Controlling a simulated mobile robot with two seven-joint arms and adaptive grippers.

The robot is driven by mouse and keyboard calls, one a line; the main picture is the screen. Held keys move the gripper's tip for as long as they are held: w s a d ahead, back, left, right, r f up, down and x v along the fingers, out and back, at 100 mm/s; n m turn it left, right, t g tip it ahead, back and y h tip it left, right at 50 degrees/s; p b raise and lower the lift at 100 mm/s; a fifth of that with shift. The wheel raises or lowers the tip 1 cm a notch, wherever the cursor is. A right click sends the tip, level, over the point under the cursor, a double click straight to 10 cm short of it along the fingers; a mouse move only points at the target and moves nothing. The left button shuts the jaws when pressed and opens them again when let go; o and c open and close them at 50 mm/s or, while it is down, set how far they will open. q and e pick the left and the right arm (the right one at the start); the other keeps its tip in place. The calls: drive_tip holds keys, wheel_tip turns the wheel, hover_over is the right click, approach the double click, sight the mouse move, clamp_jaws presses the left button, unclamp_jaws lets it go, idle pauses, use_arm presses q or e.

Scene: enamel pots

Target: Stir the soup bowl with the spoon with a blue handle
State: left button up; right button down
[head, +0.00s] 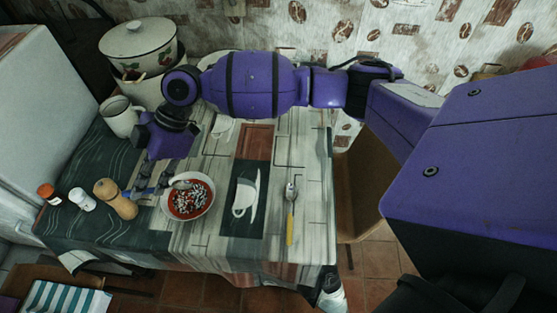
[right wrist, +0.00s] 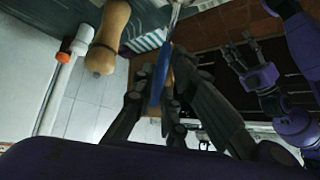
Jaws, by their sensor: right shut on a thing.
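The soup bowl (head: 208,206), white with red soup and dark and pale bits, stands on the table near its front edge. My right gripper (head: 148,190) is just left of the bowl, pointing down, shut on the spoon with a blue handle (right wrist: 160,76). The handle shows between its fingers in the right wrist view. The spoon's metal head (head: 183,184) is at the bowl's upper left, over or in the soup; its depth cannot be told. My left gripper (right wrist: 240,57) shows in the right wrist view, off to the side, open and empty.
A white mug (head: 120,117) and stacked enamel pots (head: 138,40) stand behind. A yellow-handled spoon (head: 290,222) lies to the right.

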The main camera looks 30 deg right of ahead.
sight(171, 210)
drive_tip(key=shift+w+d+f+b, duration=0.15)
drive_tip(key=shift+f+b, duration=0.15)
drive_tip(key=shift+f, duration=0.65)
wheel_tip(171, 210, down, 2)
drive_tip(key=shift+b, duration=0.35)
drive_tip(key=shift+f+b, duration=0.75)
drive_tip(key=shift+f, duration=1.35)
